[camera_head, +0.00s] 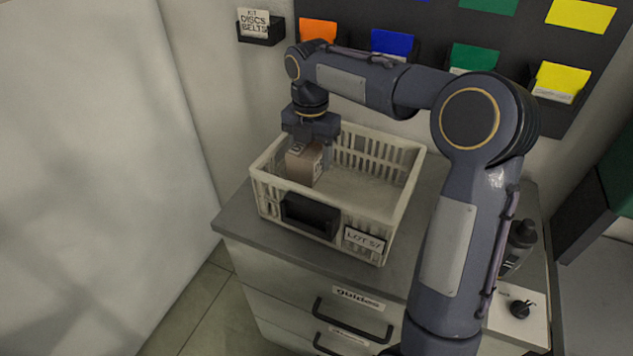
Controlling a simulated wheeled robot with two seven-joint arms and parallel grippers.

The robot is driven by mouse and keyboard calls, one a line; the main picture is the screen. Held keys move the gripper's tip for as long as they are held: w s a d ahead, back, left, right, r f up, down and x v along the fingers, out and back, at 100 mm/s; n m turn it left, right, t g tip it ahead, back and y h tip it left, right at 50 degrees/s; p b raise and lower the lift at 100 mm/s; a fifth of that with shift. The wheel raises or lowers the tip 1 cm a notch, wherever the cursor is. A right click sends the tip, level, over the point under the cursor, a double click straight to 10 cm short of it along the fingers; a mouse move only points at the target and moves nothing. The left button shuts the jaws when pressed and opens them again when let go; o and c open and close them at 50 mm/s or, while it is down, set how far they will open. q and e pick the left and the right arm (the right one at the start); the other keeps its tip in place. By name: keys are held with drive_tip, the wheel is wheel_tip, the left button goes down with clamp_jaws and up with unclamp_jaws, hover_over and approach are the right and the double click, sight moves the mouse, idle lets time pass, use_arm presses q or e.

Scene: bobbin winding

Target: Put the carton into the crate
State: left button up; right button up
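The brown carton (301,167), with a white label on top, is inside the left part of the cream slatted crate (398,146). My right gripper (312,150) points down into the crate from above, with its fingers at the carton's sides. It appears shut on the carton, though one finger is hard to make out. The carton's lower edge is near the crate's front rim, so I cannot tell whether it touches the crate floor. The rest of the crate floor looks empty. My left gripper is not in view.
The crate stands on a grey drawer cabinet (234,218). A dark bottle (520,243) and a white plate with a black knob (520,308) are at the right. A wall board with coloured bins (392,43) is behind. My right arm spans the crate's right side.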

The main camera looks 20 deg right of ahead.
sight(311, 143)
drive_tip(key=shift+f, duration=2.95)
drive_tip(key=shift+f, duration=0.6)
drive_tip(key=o, duration=1.1)
drive_tip(key=shift+o, duration=0.2)
wheel_tip(311, 143, up, 13)
drive_tip(key=shift+r+p, duration=0.15)
drive_tip(key=shift+p, duration=0.25)
drive_tip(key=shift+s, duration=0.1)
